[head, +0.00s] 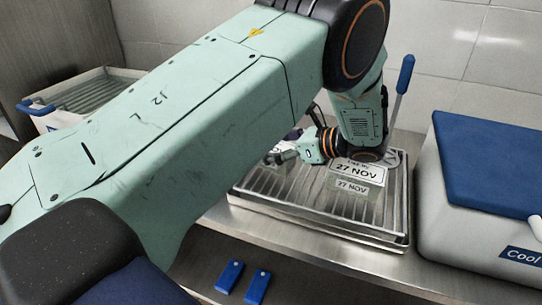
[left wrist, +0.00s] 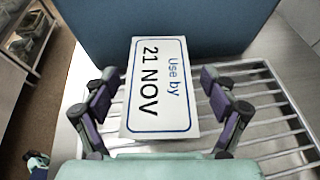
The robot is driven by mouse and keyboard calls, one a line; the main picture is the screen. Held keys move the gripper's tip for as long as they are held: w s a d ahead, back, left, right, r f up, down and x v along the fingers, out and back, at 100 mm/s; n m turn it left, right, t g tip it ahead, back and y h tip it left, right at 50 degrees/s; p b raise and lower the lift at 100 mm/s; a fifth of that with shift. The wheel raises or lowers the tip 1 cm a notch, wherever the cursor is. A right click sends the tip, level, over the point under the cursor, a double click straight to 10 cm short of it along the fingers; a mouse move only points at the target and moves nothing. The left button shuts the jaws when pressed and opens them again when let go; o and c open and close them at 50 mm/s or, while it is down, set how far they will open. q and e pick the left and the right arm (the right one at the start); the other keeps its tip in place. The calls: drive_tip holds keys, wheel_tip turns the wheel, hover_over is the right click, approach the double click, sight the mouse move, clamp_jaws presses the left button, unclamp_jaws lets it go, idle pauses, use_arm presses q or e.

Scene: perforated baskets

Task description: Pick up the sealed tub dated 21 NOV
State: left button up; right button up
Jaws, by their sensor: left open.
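The tub dated 21 NOV shows in the left wrist view as a white label reading "Use by 21 NOV" (left wrist: 160,88); the rest of the tub is hard to make out. My left gripper (left wrist: 158,100) is open, with one finger on each side of the label, not closed on it. In the head view my left gripper (head: 284,156) is at the back left of the ribbed metal tray (head: 290,200), largely hidden by my arm. A tub with 27 NOV labels (head: 354,172) stands on the tray, right of the gripper. My right gripper is not in view.
A grey cool box (head: 455,225) with a blue lid stands at the right. A blue-handled tool (head: 405,75) rises behind the tray. A basket with a blue handle (head: 95,92) is at the back left.

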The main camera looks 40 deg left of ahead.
use_arm(q)
drive_tip(key=shift+s+a+f, duration=0.1)
drive_tip(key=shift+s+a, duration=0.05)
drive_tip(key=shift+a, duration=0.3)
